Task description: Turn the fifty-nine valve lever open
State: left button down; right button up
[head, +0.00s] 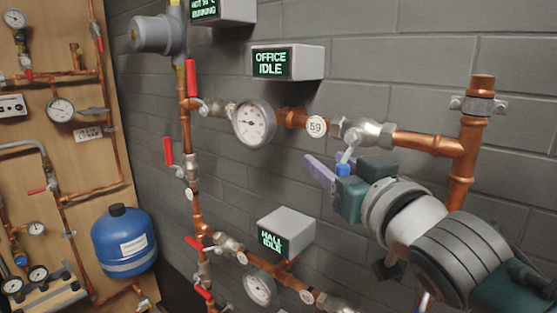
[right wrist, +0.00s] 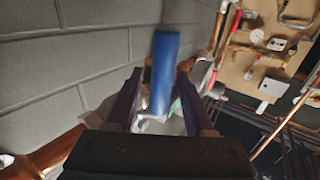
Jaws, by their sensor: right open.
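The fifty-nine valve (head: 365,132) sits on the upper copper pipe, just right of a round white tag reading 59 (head: 316,125). Its lever (head: 343,169) has a blue grip and a pale metal stem running down from the valve body. My right gripper (head: 322,172), with purple fingers, is at the lever, its arm coming in from the lower right. In the right wrist view, the blue lever grip (right wrist: 165,72) stands between the two open fingers of the right gripper (right wrist: 160,82). I cannot tell whether either finger touches it. My left gripper is not in view.
A pressure gauge (head: 254,124) and an "OFFICE IDLE" box (head: 287,62) are left of and above the valve. Red-handled valves line the vertical pipe (head: 186,130). A "HALL IDLE" box (head: 285,232) hangs below. The grey block wall (head: 420,60) is close behind.

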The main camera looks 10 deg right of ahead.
grip_shut()
dwell(0.5)
dwell(1.0)
